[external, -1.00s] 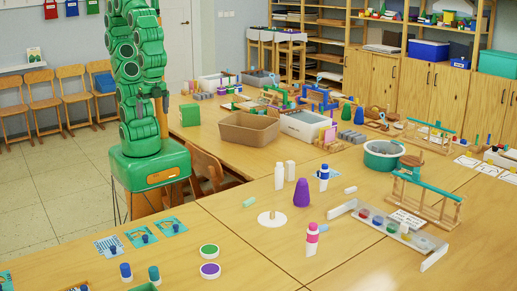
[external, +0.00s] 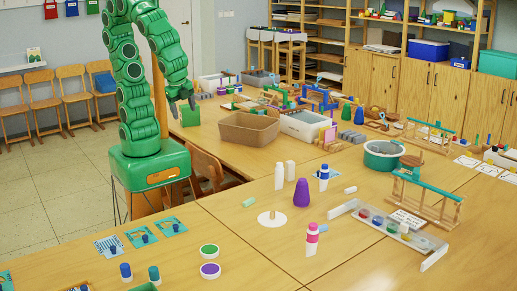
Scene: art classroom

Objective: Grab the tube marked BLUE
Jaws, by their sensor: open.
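A white tube with blue bands (external: 323,177) stands upright on the near table, at the back of a group of items; any lettering on it is too small to read. A similar tube with pink bands (external: 312,239) stands nearer the camera. A plain white bottle (external: 279,177) stands to the left of the blue-banded tube. My gripper (external: 183,109) is open and empty, pointing down near a green box on the back table. It is well to the left of the tubes and higher.
A purple cone (external: 301,193) stands between the tubes, beside a white disc with a peg (external: 272,218). A grey-green tub (external: 383,155) and a clear tray of paints (external: 388,227) lie to the right. A brown bin (external: 249,128) is on the back table. The near table's front middle is clear.

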